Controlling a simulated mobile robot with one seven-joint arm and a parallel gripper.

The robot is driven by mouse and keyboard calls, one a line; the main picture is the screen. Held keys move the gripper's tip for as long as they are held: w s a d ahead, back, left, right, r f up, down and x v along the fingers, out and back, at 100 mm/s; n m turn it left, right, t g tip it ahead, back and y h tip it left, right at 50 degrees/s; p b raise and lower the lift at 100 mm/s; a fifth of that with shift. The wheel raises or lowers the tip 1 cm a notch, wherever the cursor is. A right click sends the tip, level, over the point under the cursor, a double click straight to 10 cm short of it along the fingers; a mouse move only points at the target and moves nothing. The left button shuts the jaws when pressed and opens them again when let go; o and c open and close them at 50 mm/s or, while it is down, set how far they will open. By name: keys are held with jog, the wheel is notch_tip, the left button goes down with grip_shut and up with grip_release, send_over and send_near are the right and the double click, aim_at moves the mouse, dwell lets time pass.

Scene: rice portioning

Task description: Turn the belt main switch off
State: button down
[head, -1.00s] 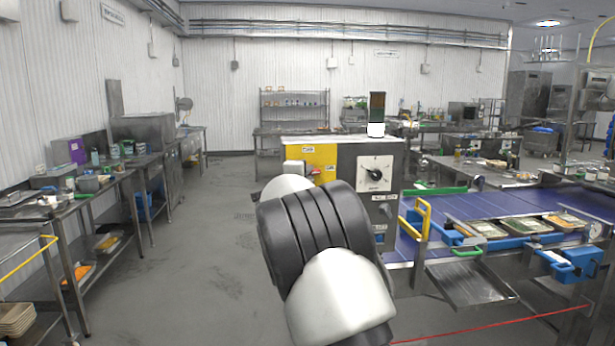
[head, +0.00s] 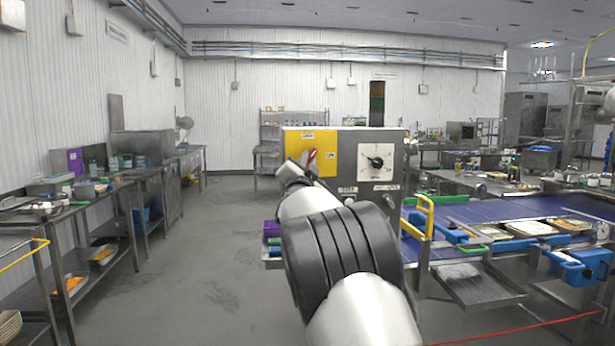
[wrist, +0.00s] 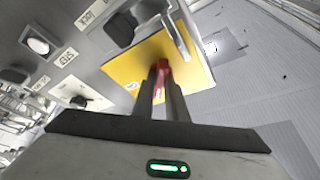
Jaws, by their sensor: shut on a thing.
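The control box (head: 345,143) stands ahead of me, with a yellow plate (head: 291,144) on its left half. The main switch's red handle (head: 311,156) shows on that plate, tilted, just above the end of my arm. In the wrist view my gripper (wrist: 161,80) reaches the yellow plate (wrist: 190,72), and its narrow fingers are shut on the red handle (wrist: 162,66). The fingers hide part of the handle, and the exact switch position cannot be read. In the head view my arm hides the fingertips.
A black rotary knob (head: 376,162) on a white plate sits right of the yellow plate. The blue conveyor belt (head: 490,213) with food trays runs off to the right, beside a yellow handle (head: 425,215). Steel tables (head: 125,190) line the left wall. The floor between is clear.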

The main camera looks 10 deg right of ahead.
jog(key=n+b, duration=0.1)
jog(key=n+t+y+b, duration=0.1)
jog(key=n, duration=0.1)
jog(key=n+y+b, duration=0.1)
jog(key=b, duration=0.1)
jog(key=shift+d+f+n, duration=0.2)
jog(key=shift+f+n, duration=0.15)
jog(key=shift+n, duration=0.05)
jog(key=shift+r+n+t+y+b, duration=0.15)
jog(key=shift+n+t+y+b, duration=0.25)
jog(key=shift+n+y+b, duration=1.2)
jog(key=shift+n+h+p, duration=0.35)
jog(key=shift+n+h, duration=0.05)
jog(key=shift+n, duration=0.2)
jog(key=c, duration=1.8)
grip_release()
jog(key=shift+r, duration=0.1)
jog(key=shift+o, duration=0.2)
jog(key=shift+s, duration=0.1)
jog(key=d+b+v, duration=0.1)
jog(key=v, duration=1.6)
jog(key=shift+a, duration=0.45)
jog(key=shift+s, duration=0.1)
